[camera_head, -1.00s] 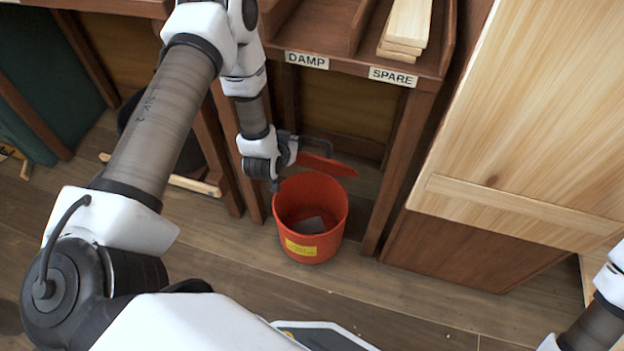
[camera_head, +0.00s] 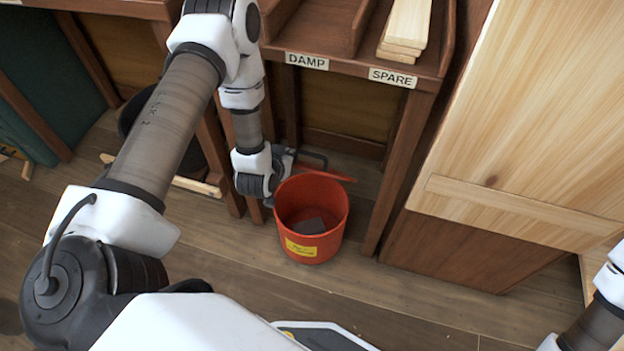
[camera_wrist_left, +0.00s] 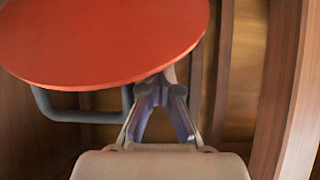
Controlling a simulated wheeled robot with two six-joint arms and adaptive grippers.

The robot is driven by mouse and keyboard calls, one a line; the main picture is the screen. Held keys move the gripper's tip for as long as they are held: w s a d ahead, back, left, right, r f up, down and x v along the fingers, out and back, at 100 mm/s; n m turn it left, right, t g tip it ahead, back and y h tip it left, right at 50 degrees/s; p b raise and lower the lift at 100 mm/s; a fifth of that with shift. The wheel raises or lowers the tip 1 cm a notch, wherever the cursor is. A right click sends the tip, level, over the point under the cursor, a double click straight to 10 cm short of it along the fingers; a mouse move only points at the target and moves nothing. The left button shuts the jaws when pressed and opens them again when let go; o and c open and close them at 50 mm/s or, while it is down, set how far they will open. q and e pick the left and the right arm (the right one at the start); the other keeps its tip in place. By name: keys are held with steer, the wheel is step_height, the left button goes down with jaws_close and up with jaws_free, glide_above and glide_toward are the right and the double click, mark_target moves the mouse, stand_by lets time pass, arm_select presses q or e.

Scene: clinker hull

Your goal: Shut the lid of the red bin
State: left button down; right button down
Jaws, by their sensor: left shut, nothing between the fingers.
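The red bin (camera_head: 312,240) stands on the floor below the shelves, with a yellow label and a dark grey piece inside. Its red lid (camera_head: 328,174) is open and stands up at the back of the rim, nearly edge-on in the head view. In the left wrist view the lid (camera_wrist_left: 110,40) is a large red disc with a grey loop (camera_wrist_left: 75,115) below its edge. My left gripper (camera_head: 287,163) is at the bin's back left, beside the lid. Its shut fingers (camera_wrist_left: 160,85) reach the lid's lower edge; I cannot tell whether they touch. My right gripper is out of view.
Wooden posts (camera_head: 398,170) and shelves labelled DAMP (camera_head: 307,61) and SPARE (camera_head: 392,78) stand close around the bin. A pale wooden panel (camera_head: 530,110) fills the right. The floor in front of the bin is clear.

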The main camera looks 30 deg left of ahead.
arm_select(q)
steer(key=shift+s+d+f+b, duration=0.2)
steer(key=shift+s+f, duration=0.35)
steer(key=shift+s, duration=0.15)
steer(key=shift+s+d+f+b, duration=0.15)
steer(key=shift+s+d+f, duration=0.05)
steer(key=shift+s+f, duration=0.4)
steer(key=shift+r, duration=0.1)
steer(key=shift+s, duration=0.1)
